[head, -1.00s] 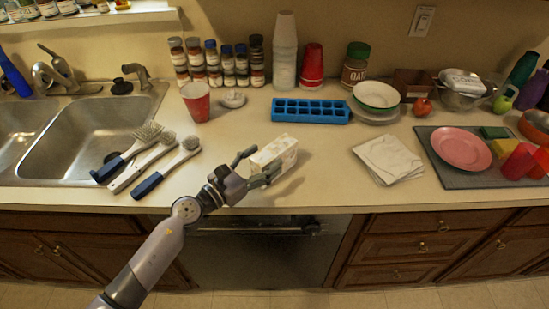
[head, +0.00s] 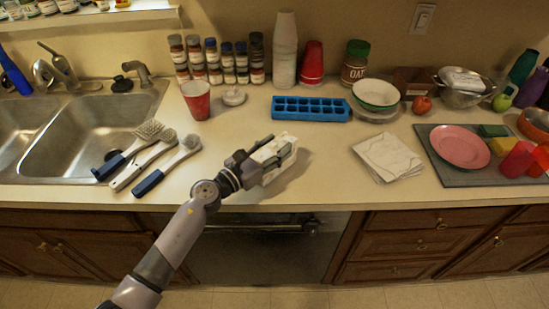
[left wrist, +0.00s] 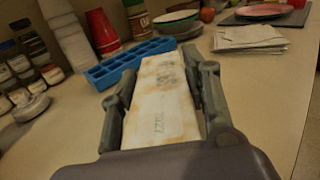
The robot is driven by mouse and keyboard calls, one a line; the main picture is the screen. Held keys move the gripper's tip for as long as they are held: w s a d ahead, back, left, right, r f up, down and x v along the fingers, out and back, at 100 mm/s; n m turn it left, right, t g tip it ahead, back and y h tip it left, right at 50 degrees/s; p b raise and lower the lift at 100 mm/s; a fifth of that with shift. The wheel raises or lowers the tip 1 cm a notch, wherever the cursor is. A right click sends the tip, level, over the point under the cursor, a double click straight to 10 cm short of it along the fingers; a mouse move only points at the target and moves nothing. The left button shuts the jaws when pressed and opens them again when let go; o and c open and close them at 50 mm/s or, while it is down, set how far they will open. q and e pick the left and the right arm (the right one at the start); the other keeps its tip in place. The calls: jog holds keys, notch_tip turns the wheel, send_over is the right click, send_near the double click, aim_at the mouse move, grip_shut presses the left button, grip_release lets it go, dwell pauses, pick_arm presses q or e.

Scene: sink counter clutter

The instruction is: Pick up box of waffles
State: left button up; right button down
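The box of waffles (head: 285,158), a small pale carton with worn print, is at the counter's front middle, in front of the blue ice tray. My left gripper (head: 262,160) comes in from the left with its fingers along both sides of the box. In the left wrist view the box (left wrist: 162,100) lies lengthwise between the two grey fingers (left wrist: 163,98), which look closed against its sides. The gripper hides its near end. I cannot tell whether the box is clear of the counter. My right gripper is not in view.
The blue ice tray (head: 311,109) lies just behind the box. Brushes (head: 147,160) lie to the left by the sink (head: 85,133). A red cup (head: 197,99) stands behind. Napkins (head: 387,156) lie to the right, with bare counter between.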

pick_arm(q)
jog(key=c, duration=0.9)
jog(key=shift+r, duration=0.1)
grip_shut()
